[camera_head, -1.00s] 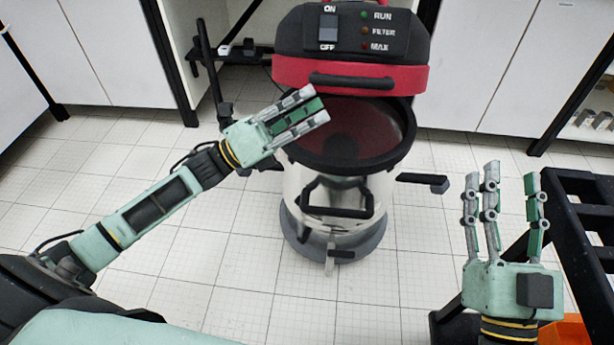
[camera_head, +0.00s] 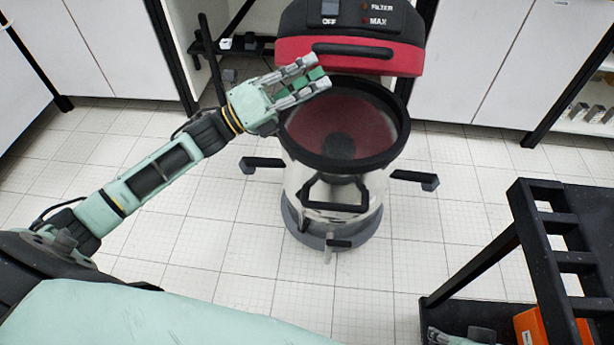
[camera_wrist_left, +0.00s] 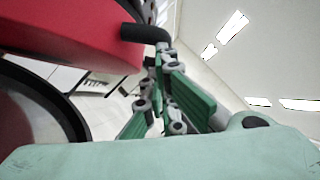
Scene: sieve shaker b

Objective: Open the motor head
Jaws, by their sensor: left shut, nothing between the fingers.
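The motor head (camera_head: 350,40) is red and black, with a switch and labels, and a black handle (camera_head: 353,52) on its red edge. It is tilted up at the back of the drum, whose black rim (camera_head: 375,165) and reddish inside are exposed. My left gripper (camera_head: 318,76) is shut and empty, just left of the handle, over the gap between head and rim. In the left wrist view, the red head (camera_wrist_left: 75,30) and handle (camera_wrist_left: 145,33) are close beside the fingers; contact cannot be told. A small part of what seems my right gripper (camera_head: 455,337) shows at the bottom edge.
A black rack (camera_head: 540,250) with an orange box (camera_head: 530,328) stands at the lower right. Black latch arms (camera_head: 415,178) stick out from the drum's sides. White cabinets (camera_head: 480,60) stand behind. The tiled floor around the drum is mostly clear.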

